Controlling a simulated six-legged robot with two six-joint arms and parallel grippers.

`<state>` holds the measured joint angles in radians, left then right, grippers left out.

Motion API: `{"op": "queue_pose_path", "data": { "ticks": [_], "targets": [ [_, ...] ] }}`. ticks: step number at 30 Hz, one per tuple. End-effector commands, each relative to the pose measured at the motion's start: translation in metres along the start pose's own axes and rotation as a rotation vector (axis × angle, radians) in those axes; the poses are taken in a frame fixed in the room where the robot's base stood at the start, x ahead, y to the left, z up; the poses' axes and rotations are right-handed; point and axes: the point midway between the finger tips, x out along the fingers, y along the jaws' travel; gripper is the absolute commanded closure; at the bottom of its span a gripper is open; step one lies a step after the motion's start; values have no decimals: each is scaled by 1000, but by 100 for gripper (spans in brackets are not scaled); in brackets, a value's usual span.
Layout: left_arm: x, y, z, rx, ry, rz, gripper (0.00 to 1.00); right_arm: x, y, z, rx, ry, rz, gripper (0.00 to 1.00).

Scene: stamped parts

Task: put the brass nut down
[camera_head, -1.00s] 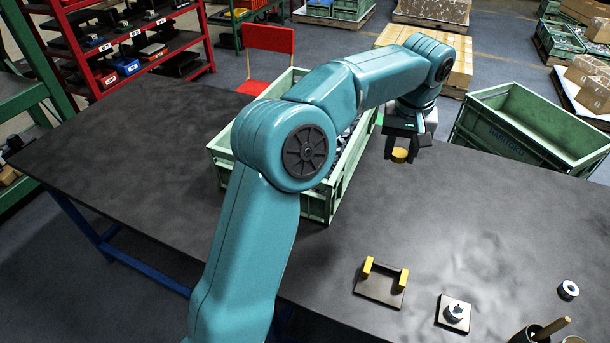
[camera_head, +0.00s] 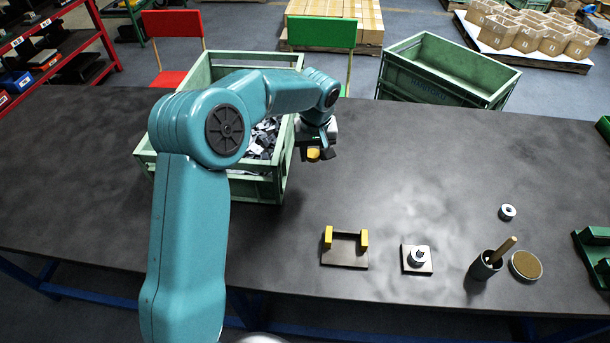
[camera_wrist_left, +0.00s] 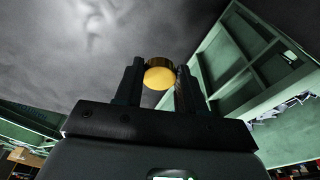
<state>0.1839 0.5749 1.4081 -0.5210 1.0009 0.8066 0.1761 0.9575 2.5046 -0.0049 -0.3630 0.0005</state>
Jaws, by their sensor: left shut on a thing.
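The brass nut (camera_head: 313,154) is a small yellow-gold piece at the tips of my left gripper (camera_head: 318,153), in the head view. In the left wrist view the brass nut (camera_wrist_left: 160,75) sits between the two dark fingers of my left gripper (camera_wrist_left: 160,84), which is shut on it. The gripper holds it over the dark table (camera_head: 420,170), just right of the green crate of parts; its exact height cannot be told. My right gripper is not in view.
The green crate (camera_head: 257,187) with dark and grey stamped parts stands close left of the gripper. A plate with two yellow posts (camera_head: 345,250), a plate with a peg (camera_head: 417,259), a grey ring (camera_head: 507,212), a cup with a brush (camera_head: 485,265) and a round brown-topped piece (camera_head: 525,265) lie in front. The middle right is clear.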

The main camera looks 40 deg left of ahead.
Motion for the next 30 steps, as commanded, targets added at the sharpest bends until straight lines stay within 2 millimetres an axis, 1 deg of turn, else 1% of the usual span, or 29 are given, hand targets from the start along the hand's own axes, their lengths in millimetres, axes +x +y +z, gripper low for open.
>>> {"op": "queue_pose_path", "data": {
  "ticks": [1,3,6,13,18,21,26,30],
  "targets": [
    [14,-1,3,1,-4,-3,91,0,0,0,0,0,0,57],
    [31,-2,5,0,-4,-2,91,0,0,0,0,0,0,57],
    [46,-2,8,1,-2,-2,91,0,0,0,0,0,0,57],
    [65,-3,10,-1,-1,-1,91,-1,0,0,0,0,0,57],
    [92,-3,15,-1,-2,-1,91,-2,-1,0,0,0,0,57],
    [98,-3,15,0,0,0,91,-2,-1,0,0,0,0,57],
    [97,-3,15,0,1,0,91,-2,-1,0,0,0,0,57],
    [101,-3,16,0,1,0,91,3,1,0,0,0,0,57]
  ]
}}
